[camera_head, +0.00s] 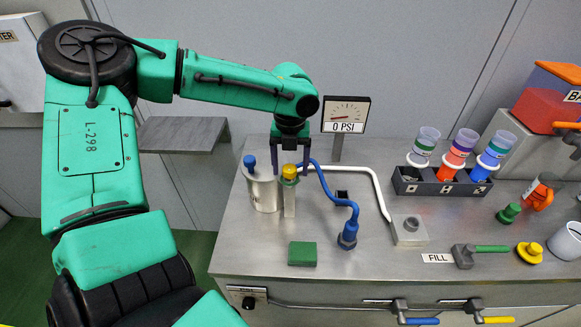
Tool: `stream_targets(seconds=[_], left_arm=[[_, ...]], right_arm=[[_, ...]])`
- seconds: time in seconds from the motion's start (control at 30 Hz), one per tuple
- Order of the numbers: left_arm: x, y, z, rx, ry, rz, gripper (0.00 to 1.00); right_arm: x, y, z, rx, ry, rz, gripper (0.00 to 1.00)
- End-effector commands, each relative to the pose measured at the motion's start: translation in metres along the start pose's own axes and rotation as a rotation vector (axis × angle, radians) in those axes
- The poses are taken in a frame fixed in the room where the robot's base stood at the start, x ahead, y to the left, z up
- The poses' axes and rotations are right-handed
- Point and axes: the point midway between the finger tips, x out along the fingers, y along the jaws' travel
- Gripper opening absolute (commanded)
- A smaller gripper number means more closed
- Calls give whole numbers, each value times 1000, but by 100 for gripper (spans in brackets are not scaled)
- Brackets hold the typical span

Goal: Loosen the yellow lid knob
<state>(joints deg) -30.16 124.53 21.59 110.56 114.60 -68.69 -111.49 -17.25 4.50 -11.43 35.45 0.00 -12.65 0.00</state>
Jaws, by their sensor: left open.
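The yellow lid knob (289,170) tops a narrow upright metal cylinder (289,200) on the metal bench. My left gripper (290,172) points down over it with its two dark fingers apart. The fingertips are at about the knob's height, one on each side in the picture. I cannot tell whether they touch it. My right gripper is not in view.
A wider metal canister (262,190) with a blue knob (249,161) stands close left. A blue hose (335,198) and a white pipe (372,185) run right of the cylinder. A gauge (345,114) reading 0 PSI stands behind. A green block (302,254) lies in front.

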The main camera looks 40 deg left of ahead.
Motion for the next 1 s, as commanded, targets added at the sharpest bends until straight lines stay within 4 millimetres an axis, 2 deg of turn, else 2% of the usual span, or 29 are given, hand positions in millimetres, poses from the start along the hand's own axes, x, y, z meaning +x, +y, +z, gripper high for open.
stream_targets(seconds=[0.1,0.3,0.33,0.47,0.5,0.53,1.0], left_arm=[[9,0,0,0,0,1,76],[9,0,0,0,-1,0,76],[9,0,0,0,-1,0,72],[9,0,0,-1,-1,-1,23],[9,0,0,-1,-1,-1,7],[9,0,0,-1,-1,-1,0],[6,0,0,-88,-1,-2,0]], right_arm=[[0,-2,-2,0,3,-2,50],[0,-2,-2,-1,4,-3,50],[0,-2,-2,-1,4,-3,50],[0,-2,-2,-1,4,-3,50],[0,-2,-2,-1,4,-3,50],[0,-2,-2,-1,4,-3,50],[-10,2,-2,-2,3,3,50]])
